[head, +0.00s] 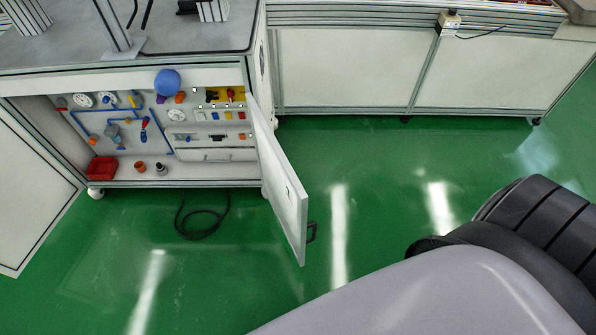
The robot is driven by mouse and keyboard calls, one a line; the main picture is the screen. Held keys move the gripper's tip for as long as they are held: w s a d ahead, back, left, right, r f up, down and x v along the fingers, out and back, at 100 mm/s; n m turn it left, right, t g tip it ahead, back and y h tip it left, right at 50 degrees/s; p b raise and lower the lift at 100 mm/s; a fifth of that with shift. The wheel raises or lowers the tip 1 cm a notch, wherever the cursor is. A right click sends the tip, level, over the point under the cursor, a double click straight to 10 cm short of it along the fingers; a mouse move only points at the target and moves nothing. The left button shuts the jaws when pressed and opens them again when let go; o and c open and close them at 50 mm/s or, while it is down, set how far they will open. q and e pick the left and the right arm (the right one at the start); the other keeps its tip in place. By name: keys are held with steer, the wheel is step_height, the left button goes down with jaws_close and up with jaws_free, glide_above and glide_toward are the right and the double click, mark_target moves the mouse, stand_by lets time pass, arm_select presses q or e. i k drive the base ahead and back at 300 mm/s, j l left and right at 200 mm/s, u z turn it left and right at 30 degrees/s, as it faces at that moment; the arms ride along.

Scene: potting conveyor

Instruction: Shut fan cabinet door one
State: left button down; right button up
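A cabinet (215,183) under a workbench stands open in the head view. A white door (285,190) hinged at its right side swings out toward me, well away from the frame. A dark handle (311,232) sits near this door's free edge. A second white panel (30,200) stands angled out at the cabinet's left side and looks like another open door. I cannot tell which one is door one. Neither of my grippers is in view; a grey and black part of my own body fills the lower right.
Inside the cabinet are blue pipes, gauges, a red bin (102,168) and a drawer (203,155). A blue ball (167,82) shows at its top edge. A black cable (203,222) lies on the green floor (225,270). A bench with white panels (345,68) stands right.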

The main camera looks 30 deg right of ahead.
mark_target(289, 200)
steer(key=i+l+u, duration=0.1)
steer(key=l+u, duration=0.15)
steer(key=l, duration=0.65)
steer(key=l+u, duration=0.25)
steer(key=l, duration=0.7)
steer(key=k+l, duration=0.2)
steer(key=k, duration=0.1)
